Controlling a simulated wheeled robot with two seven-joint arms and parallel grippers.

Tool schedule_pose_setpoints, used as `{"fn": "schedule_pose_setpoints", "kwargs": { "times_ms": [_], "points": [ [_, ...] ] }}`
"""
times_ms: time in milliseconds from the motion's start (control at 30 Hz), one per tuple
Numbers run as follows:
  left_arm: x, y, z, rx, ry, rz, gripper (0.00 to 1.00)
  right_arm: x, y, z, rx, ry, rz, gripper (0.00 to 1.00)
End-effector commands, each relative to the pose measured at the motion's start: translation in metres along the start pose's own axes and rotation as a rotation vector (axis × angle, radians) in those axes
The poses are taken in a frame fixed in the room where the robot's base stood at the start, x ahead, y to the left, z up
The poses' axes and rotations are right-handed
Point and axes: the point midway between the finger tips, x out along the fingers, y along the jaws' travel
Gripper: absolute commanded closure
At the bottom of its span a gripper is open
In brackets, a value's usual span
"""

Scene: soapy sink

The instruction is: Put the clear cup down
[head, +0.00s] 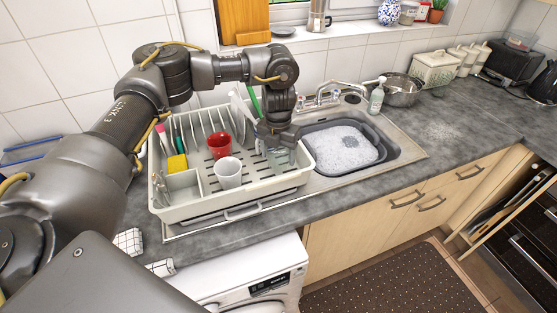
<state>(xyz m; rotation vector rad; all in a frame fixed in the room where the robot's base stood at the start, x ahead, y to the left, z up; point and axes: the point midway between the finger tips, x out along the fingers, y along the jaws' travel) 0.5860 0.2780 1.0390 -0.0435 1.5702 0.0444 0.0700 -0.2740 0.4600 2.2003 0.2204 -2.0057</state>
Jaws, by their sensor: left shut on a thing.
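My left gripper (277,139) is over the right side of the white dish rack (236,207), pointing down. It is shut on the clear cup (281,157), which shows only faintly beneath the fingers. The cup is at the rack's right end, near the sink. I cannot tell whether its base touches the rack floor. The gripper hides the cup's upper part. My right gripper is out of view.
In the rack stand a red cup (219,145), a white cup (228,173), a yellow sponge (177,165) and utensils. The soapy sink (345,148) is to the right, with a faucet (330,92), a soap bottle (376,100) and a metal pot (400,92) behind.

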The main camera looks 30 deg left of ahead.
Motion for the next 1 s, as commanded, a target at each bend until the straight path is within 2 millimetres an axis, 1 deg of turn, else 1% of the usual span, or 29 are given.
{"fn": "schedule_pose_setpoints", "kwargs": {
  "times_ms": [200, 300, 567, 700, 733, 900, 1000],
  "points": [
    [0.025, 0.001, 0.001, -0.002, 0.005, 0.000, 0.55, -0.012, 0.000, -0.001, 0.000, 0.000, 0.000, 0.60],
    [0.032, 0.001, 0.002, -0.002, 0.003, 0.000, 0.55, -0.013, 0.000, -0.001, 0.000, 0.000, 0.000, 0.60],
    [0.034, 0.001, 0.002, -0.001, 0.001, 0.001, 0.55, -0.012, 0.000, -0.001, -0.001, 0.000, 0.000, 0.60],
    [0.038, 0.001, 0.002, -0.001, 0.001, 0.001, 0.55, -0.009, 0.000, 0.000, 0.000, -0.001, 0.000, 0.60],
    [0.038, 0.001, 0.002, -0.001, 0.001, 0.001, 0.27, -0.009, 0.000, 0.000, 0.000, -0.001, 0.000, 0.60],
    [0.037, 0.001, 0.002, -0.001, 0.001, 0.001, 0.07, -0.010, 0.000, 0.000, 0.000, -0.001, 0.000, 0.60],
    [0.037, 0.001, 0.002, -0.001, 0.001, 0.001, 0.07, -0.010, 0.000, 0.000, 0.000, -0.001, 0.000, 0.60]
  ]
}}
